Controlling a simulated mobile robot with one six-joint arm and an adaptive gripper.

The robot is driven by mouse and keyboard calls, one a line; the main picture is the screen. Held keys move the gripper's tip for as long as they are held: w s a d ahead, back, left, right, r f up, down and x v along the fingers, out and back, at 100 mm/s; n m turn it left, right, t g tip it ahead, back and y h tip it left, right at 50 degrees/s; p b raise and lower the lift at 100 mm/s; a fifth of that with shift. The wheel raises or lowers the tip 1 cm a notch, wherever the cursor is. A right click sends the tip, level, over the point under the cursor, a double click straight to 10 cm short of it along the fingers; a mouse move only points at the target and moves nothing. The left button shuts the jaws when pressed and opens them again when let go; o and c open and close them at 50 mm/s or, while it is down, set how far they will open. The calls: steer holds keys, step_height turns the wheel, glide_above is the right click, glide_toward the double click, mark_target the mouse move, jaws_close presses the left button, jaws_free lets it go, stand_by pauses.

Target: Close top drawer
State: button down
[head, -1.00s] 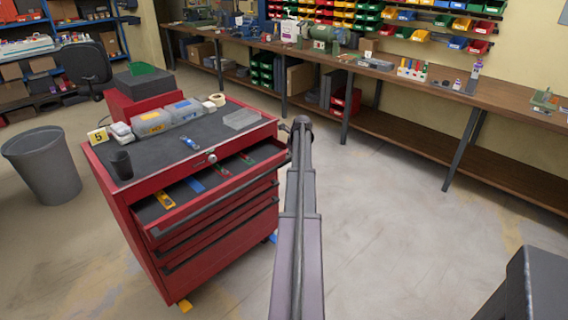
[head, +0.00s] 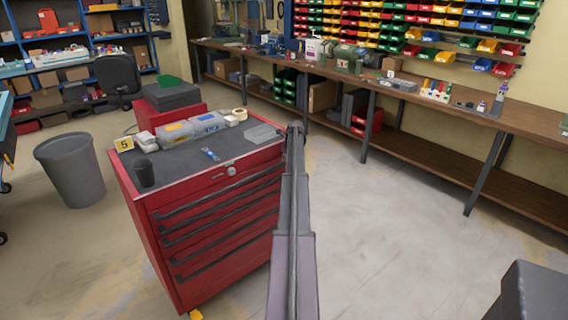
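The red tool cabinet (head: 160,254) stands left of centre in the head view, its drawer fronts facing me. Its top drawer (head: 218,192) sits flush with the drawers below, just under the panel with the round lock (head: 231,171). No drawer interior shows. My arm rises from the bottom centre past the cabinet's right side and hides part of that side. My gripper is not visible beyond the arm's far end, so its fingers and any contact with the drawer cannot be seen.
On the cabinet top are a black cup (head: 144,174), clear cases (head: 207,122), a tape roll (head: 240,114) and a yellow number 5 marker (head: 124,144). A grey bin (head: 72,172) stands left. A long workbench (head: 440,104) lines the right wall. Floor right of the cabinet is clear.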

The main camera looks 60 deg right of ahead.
steer(key=shift+w+d+r, duration=0.1)
steer(key=shift+w+d, duration=0.25)
steer(key=shift+r, duration=0.15)
steer(key=s+p+v, duration=0.1)
steer(key=p+v, duration=0.8)
steer(key=v, duration=0.1)
steer(key=shift+a+f, duration=0.25)
steer(key=shift+a, duration=0.1)
